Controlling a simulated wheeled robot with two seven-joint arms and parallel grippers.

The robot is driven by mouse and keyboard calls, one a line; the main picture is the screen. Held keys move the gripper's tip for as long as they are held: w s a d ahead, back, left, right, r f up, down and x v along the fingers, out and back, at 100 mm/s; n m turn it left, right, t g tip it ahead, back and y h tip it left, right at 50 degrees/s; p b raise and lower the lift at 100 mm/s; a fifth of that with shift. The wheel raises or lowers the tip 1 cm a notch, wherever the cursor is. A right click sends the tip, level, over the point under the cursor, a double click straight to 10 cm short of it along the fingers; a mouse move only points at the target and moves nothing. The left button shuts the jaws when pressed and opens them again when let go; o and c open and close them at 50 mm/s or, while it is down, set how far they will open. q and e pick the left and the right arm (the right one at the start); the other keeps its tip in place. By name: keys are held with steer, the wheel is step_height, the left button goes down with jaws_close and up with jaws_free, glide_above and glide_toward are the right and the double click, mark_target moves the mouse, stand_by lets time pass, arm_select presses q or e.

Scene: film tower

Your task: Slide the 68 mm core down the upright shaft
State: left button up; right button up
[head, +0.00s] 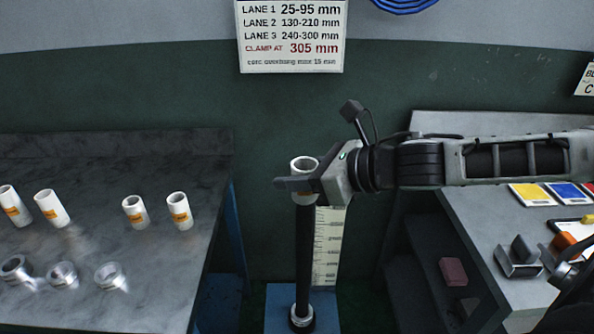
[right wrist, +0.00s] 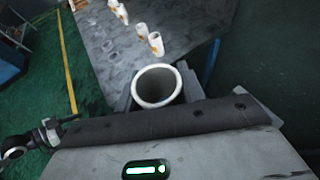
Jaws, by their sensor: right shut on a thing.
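My right gripper (head: 300,184) is shut on this core from the right. The core's open mouth also shows in the right wrist view (right wrist: 158,87), between the fingers, with a dark grey inside. The shaft comes out straight below the core and ends in a metal ring at its foot (head: 302,318). How far the shaft reaches into the core is hidden. The core's size marking is too small to read.
A pale ruler (head: 327,245) stands behind the shaft. A wall sign (head: 291,35) lists lanes and "clamp at 305 mm". The right table (head: 470,215) holds coloured cards and a grey block-like tool.

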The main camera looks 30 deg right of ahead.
mark_target(297, 201)
steer(key=shift+f+b, duration=0.45)
steer(key=shift+f, duration=0.4)
steer(key=shift+f+b, duration=1.4)
steer(key=shift+f, duration=0.45)
arm_select(q)
steer(key=shift+w+d+f+t+h+b, duration=0.35)
steer(key=shift+d+f, duration=0.15)
steer(key=shift+f, duration=0.25)
arm_select(e)
steer(key=shift+f, duration=0.2)
arm_select(q)
steer(key=shift+f, duration=0.1)
arm_select(e)
steer(key=shift+f, duration=0.1)
